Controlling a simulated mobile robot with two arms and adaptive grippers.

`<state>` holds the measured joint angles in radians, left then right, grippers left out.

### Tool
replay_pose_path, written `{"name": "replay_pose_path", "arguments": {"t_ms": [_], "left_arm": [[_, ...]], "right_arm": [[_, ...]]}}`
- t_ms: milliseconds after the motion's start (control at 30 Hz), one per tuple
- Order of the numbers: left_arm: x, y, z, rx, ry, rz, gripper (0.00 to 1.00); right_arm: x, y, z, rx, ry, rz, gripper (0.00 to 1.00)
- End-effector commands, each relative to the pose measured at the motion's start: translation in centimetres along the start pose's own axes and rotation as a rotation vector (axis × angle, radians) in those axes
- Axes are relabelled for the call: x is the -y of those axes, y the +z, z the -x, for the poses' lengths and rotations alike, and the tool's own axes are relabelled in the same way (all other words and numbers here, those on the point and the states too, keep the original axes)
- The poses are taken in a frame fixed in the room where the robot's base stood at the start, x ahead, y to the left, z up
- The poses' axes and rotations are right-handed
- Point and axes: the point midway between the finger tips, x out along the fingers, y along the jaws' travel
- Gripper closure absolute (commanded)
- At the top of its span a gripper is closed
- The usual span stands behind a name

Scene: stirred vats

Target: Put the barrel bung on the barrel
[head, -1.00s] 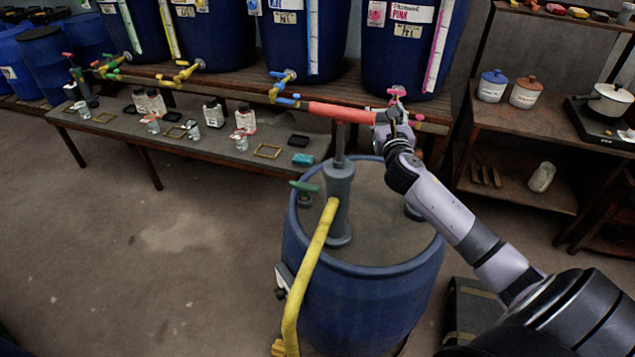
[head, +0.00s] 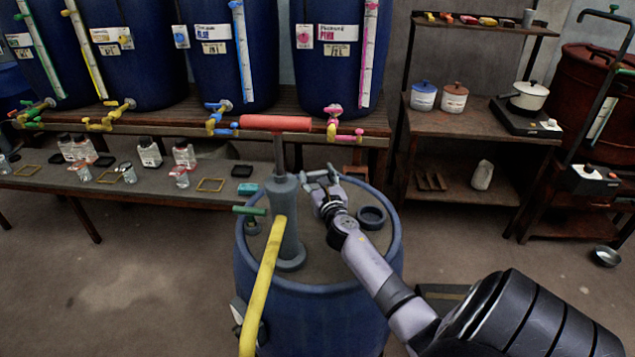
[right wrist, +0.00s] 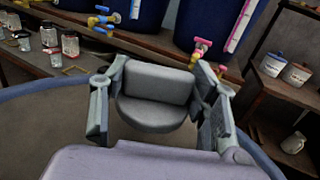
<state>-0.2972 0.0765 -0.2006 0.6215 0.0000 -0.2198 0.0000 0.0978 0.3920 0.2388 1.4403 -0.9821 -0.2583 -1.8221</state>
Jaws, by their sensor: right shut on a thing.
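The blue barrel (head: 325,318) stands in front of me with a flat grey top; its rim also shows in the right wrist view (right wrist: 38,90). A dark, open ring-shaped neck (head: 371,218) stands on the right part of its top. My right gripper (head: 320,178) is above the far part of the barrel top, left of and beyond that neck. In the right wrist view the gripper (right wrist: 155,92) is shut on the grey barrel bung (right wrist: 152,115), a round piece with an upright grip between the fingers. My left gripper is out of view.
A grey pump (head: 285,220) with a red handle (head: 275,123) and yellow hose (head: 262,285) stands on the barrel's left side, close to my right gripper. Behind is a bench with blue vats (head: 335,60) and taps (head: 335,125). A shelf (head: 470,125) is at the right.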

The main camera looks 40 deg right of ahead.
Motion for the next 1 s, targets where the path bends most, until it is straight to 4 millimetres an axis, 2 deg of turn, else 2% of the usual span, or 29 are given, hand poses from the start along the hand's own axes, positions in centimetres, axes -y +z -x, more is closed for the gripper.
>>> {"name": "replay_pose_path", "arguments": {"t_ms": [33, 100, 200, 500, 1000], "left_arm": [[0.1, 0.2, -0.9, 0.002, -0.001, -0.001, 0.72], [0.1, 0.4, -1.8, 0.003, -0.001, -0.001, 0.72], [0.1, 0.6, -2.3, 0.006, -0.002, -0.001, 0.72], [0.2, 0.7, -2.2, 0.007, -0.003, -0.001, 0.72], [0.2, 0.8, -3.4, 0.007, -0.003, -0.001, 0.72]], "right_arm": [[-0.1, -1.5, 0.1, -0.004, -0.001, -0.005, 0.73], [-0.1, -2.8, 0.1, -0.004, -0.002, -0.006, 0.73], [-0.1, -3.6, 0.1, -0.003, -0.001, -0.004, 0.73], [-0.1, -3.6, 0.0, -0.002, 0.0, 0.0, 0.73], [-0.1, -5.2, 0.1, -0.009, 0.0, 0.001, 0.73]]}}
